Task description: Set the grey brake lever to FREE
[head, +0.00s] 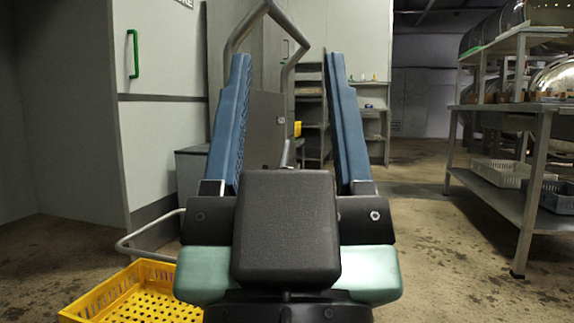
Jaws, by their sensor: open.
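My gripper (287,65) fills the middle of the head view, seen from behind, with its two blue fingers wide apart and nothing between them that I can see held. A small thin grey bar (286,151) stands up just above my gripper's dark body, in the gap between the fingers. It may be the grey brake lever, but its lower end is hidden and I cannot tell its setting. No FREE mark is readable. Behind the fingers rises a bent grey tube handle (281,14) beside a grey panel (267,130).
A yellow crate (83,316) lies at the lower left beside a low bent metal tube (133,246). A pale door with a green handle (133,54) stands at left. A metal rack (529,195) with baskets stands at right. Floor (425,225) between is clear.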

